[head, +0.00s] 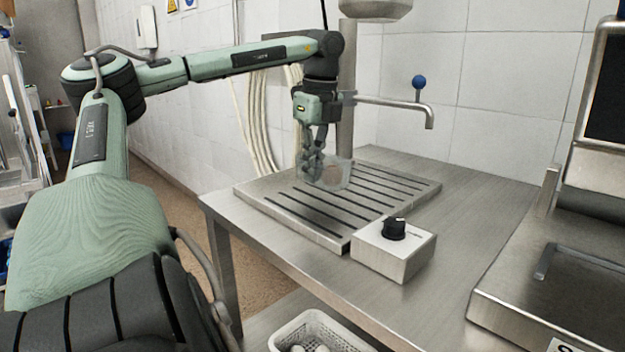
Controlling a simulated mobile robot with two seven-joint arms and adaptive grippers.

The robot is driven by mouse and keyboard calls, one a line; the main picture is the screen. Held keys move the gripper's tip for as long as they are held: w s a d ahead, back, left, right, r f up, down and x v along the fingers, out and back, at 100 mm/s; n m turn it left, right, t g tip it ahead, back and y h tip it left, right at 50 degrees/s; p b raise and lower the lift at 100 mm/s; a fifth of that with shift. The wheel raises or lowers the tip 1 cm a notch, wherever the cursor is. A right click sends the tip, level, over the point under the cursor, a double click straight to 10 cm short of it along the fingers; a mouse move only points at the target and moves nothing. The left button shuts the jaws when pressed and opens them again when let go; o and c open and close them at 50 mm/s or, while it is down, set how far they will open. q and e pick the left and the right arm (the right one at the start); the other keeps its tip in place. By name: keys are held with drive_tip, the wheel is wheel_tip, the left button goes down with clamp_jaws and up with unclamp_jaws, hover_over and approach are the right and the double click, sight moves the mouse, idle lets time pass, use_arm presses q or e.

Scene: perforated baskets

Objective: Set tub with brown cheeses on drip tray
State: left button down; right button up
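The drip tray (270,205) is a flat metal tray with dark slots, lying on the steel table. My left gripper (314,172) reaches down over its back left part. The gripper is shut on a small see-through tub (340,180), gripping it at its left side. The tub looks upright, with a faint brownish tint inside; single cheeses cannot be made out. It is at or just above the slats; I cannot tell whether it touches them. My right gripper is not in view.
A metal box with a black knob (394,256) stands at the tray's front corner. A tap (400,104) with a blue ball reaches over the back. A white perforated basket (352,338) with pale items sits below the table's front edge.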

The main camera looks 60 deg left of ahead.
sight(312, 185)
use_arm(q)
wheel_tip(312, 185, down, 3)
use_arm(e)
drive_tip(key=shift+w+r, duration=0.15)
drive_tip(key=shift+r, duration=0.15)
use_arm(q)
drive_tip(key=shift+f, duration=0.1)
drive_tip(key=c, duration=2.2)
unclamp_jaws()
drive_tip(key=o, duration=0.5)
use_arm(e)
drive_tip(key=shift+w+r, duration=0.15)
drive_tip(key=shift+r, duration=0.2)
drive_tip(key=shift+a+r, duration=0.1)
